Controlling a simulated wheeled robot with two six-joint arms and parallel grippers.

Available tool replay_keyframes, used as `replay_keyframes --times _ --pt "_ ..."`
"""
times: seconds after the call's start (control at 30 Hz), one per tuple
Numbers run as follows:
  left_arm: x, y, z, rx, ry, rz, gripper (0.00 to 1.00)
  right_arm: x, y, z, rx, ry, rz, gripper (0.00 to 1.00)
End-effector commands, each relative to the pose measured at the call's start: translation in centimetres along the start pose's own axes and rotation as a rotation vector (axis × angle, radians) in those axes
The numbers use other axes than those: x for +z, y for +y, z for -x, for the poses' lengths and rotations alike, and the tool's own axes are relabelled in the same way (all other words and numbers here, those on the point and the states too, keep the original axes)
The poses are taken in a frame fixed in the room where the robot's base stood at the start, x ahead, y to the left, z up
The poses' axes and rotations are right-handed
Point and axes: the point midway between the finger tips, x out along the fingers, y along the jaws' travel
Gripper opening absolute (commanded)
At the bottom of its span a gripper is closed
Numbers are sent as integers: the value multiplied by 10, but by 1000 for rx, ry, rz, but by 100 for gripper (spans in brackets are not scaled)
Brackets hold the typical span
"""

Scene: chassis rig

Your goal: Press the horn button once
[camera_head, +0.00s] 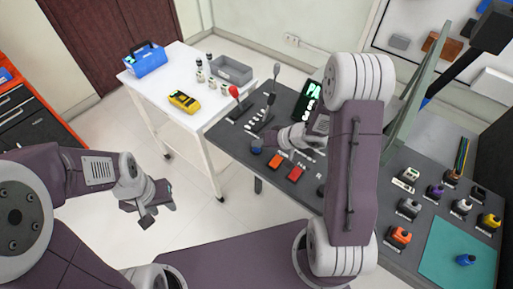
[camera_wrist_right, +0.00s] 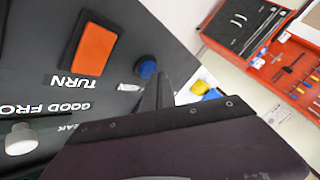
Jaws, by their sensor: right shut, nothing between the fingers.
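A round blue button (camera_wrist_right: 147,68) sits on the dark panel in the right wrist view, with a small white label beside it that I cannot read. In the head view the blue button (camera_head: 257,145) is near the panel's front left edge. My right gripper (camera_wrist_right: 160,92) is shut and empty, its fingertips close to the button in the picture. I cannot tell whether they touch it. In the head view the right gripper (camera_head: 279,143) is partly hidden by its arm. My left gripper (camera_head: 156,214) hangs empty over the floor, its fingers apart.
An orange rectangular switch (camera_wrist_right: 92,48) labelled TURN is beside the blue button. A red switch (camera_head: 296,173), levers (camera_head: 270,100) and a lit display (camera_head: 308,100) share the panel. A white table (camera_head: 160,92) with a yellow meter (camera_head: 185,101) adjoins it.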

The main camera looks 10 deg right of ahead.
Motion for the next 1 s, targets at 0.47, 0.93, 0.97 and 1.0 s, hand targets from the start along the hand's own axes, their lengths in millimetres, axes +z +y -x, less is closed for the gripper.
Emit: replay_keyframes --times 0.47,0.93,0.97,1.0 --pt "0 0 -1 0 0 0 36 1 1 -1 0 0 -1 0" --pt "0 0 -3 0 0 0 36 4 4 -6 0 0 -1 0" --pt "0 0 -3 0 0 0 36 4 4 -6 0 0 -1 0" --pt "0 0 -3 0 0 0 36 4 4 -6 0 0 -1 0"
